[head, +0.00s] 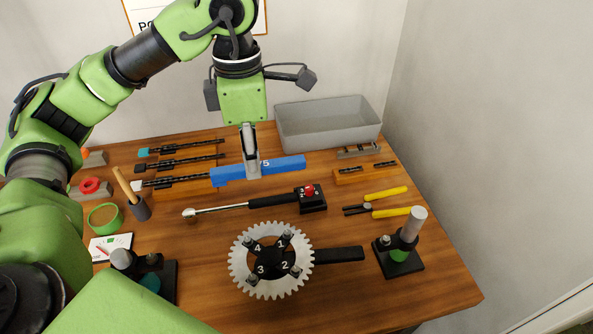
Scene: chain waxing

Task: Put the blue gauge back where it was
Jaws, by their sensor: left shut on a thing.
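The blue gauge (284,165) is a long blue bar, lying roughly level across the back middle of the workbench. My left gripper (252,170) points down from above and is shut on the gauge near its middle. The gripper hides a small part of the bar. A wooden block (180,190) shows at the gauge's left end, partly hidden behind it. I cannot tell whether the gauge touches the block or the bench. My right gripper is not in view.
A grey bin (328,124) stands at the back right. A torque wrench (255,202) lies in front of the gauge, with a chainring (240,270) nearer. Yellow-handled pliers (385,194) and a wooden holder (366,172) are to the right. Dark tools (180,162) lie at the back left.

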